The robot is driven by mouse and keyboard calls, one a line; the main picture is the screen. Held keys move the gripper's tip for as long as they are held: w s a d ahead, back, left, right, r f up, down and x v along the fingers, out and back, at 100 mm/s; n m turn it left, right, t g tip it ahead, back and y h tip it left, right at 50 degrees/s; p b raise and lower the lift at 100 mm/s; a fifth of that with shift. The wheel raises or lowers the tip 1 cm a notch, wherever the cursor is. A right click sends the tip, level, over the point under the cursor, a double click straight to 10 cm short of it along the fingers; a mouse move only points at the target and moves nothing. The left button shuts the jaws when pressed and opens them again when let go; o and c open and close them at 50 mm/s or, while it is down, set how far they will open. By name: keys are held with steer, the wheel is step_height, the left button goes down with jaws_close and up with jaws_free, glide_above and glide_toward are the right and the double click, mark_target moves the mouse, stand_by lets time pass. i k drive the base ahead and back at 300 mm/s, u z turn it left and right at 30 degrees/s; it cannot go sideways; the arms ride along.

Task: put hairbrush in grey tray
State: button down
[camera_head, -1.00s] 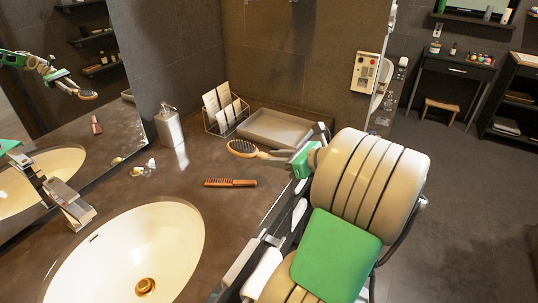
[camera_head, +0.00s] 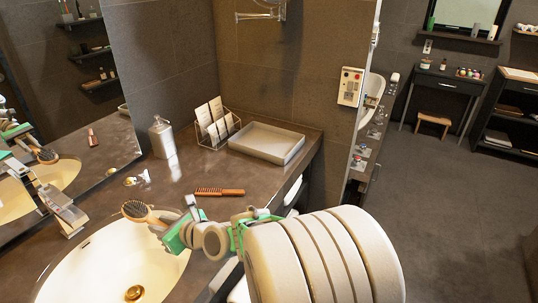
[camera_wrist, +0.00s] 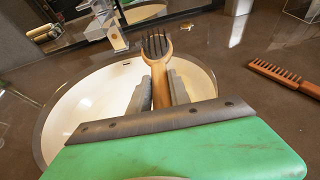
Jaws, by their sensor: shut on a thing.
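The hairbrush (camera_head: 149,213) has a wooden handle and a dark bristled oval head. My gripper (camera_head: 172,222) is shut on its handle and holds it above the sink's rim, with the head pointing left. In the wrist view the hairbrush (camera_wrist: 157,62) stands out between my two fingers (camera_wrist: 160,95), its head away from me, over the basin. The grey tray (camera_head: 268,142) lies empty on the counter at the back right, well apart from the hairbrush.
A brown comb (camera_head: 219,192) lies on the counter between sink and tray; it also shows in the wrist view (camera_wrist: 285,77). A card rack (camera_head: 216,128) and a soap dispenser (camera_head: 161,137) stand left of the tray. The faucet (camera_head: 62,208) rises behind the white sink (camera_head: 100,252).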

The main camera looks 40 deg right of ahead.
mark_target(267, 141)
steer(key=k, duration=1.1)
steer(key=z, duration=0.8)
steer(key=i, duration=0.6)
steer(key=z, duration=0.7)
steer(key=i, duration=0.75)
steer(key=u, duration=0.8)
steer(key=i, duration=0.65)
steer(key=u, duration=0.75)
